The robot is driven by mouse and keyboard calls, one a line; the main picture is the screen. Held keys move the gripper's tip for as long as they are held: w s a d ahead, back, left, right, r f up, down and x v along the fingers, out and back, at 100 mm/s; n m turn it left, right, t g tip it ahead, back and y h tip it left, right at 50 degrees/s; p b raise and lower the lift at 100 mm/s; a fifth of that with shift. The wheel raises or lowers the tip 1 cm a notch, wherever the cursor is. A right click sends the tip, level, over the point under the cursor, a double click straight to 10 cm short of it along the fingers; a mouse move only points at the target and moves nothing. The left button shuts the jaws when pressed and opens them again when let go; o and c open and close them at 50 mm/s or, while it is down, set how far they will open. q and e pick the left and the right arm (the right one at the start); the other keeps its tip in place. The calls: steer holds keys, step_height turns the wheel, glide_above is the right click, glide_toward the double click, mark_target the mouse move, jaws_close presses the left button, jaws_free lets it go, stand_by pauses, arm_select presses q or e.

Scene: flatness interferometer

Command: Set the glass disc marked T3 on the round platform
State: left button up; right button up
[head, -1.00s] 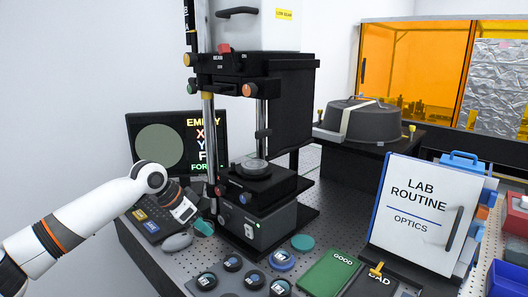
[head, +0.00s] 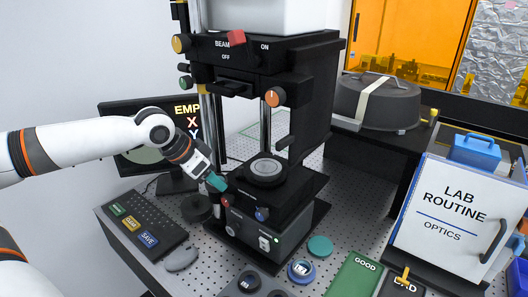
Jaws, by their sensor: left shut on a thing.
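My left gripper (head: 212,177) is shut on a teal piece (head: 217,183), held in front of the left side of the instrument. The piece is small in view and partly covered by the fingers; I cannot read any T3 mark on it. The round platform (head: 266,182) is a dark ring with a grey top on the instrument's black stage, to the right of the gripper and apart from it. I see nothing clearly lying on the platform. My right gripper is not in view.
The instrument's post (head: 265,130) and head (head: 265,65) stand close around the platform. A keypad (head: 146,230), mouse (head: 181,259) and monitor (head: 125,165) are at left. A teal disc (head: 320,246), blue-rimmed disc (head: 301,272) and green GOOD mat (head: 355,276) lie in front.

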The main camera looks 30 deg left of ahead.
arm_select(q)
steer(key=shift+w+d+r+p, duration=0.2)
steer(key=shift+w+p, duration=0.15)
steer(key=shift+w, duration=0.05)
steer(key=shift+w+d+r+p, duration=0.15)
steer(key=shift+w+p, duration=0.2)
steer(key=shift+w, duration=0.05)
steer(key=w+d+p, duration=0.1)
steer(key=w, duration=0.2)
steer(key=w+d+p, duration=0.1)
steer(key=w+p, duration=0.1)
steer(key=w, duration=0.1)
steer(key=w+d+p, duration=0.1)
steer(key=w+p, duration=0.1)
steer(key=w, duration=0.1)
steer(key=shift+f, duration=0.15)
steer(key=shift+w, duration=0.2)
steer(key=w+p, duration=0.1)
steer(key=w, duration=0.1)
steer(key=w+d+p, duration=0.1)
steer(key=p, duration=0.1)
steer(key=shift+w+d, duration=0.1)
steer(key=shift+w, duration=0.25)
steer(key=shift+f, duration=0.35)
steer(key=shift+w+d+f, duration=0.1)
steer(key=shift+s, duration=0.2)
